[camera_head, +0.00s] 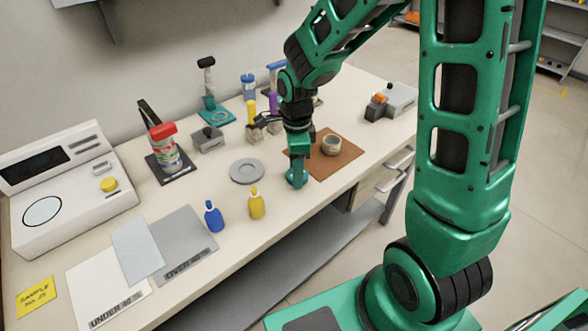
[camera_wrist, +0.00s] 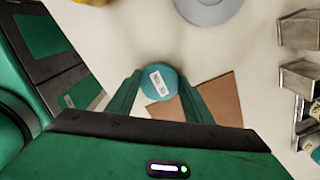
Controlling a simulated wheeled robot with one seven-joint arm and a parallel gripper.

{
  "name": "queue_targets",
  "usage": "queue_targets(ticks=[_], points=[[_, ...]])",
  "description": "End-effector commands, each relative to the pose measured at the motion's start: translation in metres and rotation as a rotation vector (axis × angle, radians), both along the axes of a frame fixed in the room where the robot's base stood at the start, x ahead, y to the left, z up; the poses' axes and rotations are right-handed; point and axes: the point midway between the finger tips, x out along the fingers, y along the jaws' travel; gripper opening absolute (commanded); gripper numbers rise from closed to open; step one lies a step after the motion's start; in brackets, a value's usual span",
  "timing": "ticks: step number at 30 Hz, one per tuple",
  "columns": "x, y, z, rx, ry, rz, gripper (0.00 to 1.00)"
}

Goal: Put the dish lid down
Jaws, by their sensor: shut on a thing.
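My gripper (camera_head: 298,172) points straight down over the table, left of the brown mat. It is shut on a round teal piece with a white printed label, which I take as the dish lid (camera_head: 296,180). In the wrist view the dish lid (camera_wrist: 157,84) sits between the two teal fingers, its labelled face towards the camera. It is low, close to the table top; I cannot tell whether it touches. A grey round dish (camera_head: 247,171) lies on the table to the left of it and shows at the top of the wrist view (camera_wrist: 207,8).
The brown mat (camera_head: 345,165) bears a small round cup (camera_head: 331,144). Blue (camera_head: 214,217) and yellow (camera_head: 257,205) bottles stand at front left. Grey blocks (camera_head: 255,133) and upright tools stand behind. A white scale (camera_head: 62,190) is at far left.

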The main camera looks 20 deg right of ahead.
Motion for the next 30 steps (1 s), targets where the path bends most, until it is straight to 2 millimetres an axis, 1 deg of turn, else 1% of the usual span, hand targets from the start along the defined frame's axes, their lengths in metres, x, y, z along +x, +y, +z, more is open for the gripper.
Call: queue_targets(ticks=[1,2,3,4,13,17,20,30], points=[[0.0,0.0,-0.002,-0.001,0.001,0.0,0.22],[0.0,0.0,-0.002,0.0,0.001,0.0,0.49],[0.0,0.0,-0.002,0.0,0.001,0.0,0.59],[0.0,0.0,-0.002,0.0,0.001,0.0,0.65],[0.0,0.0,-0.001,0.0,0.001,0.0,0.65],[0.0,0.0,0.007,0.0,-0.001,-0.001,0.65],[0.001,0.0,0.021,0.0,-0.003,-0.001,0.65],[0.001,0.0,0.088,0.0,-0.003,-0.001,0.65]])
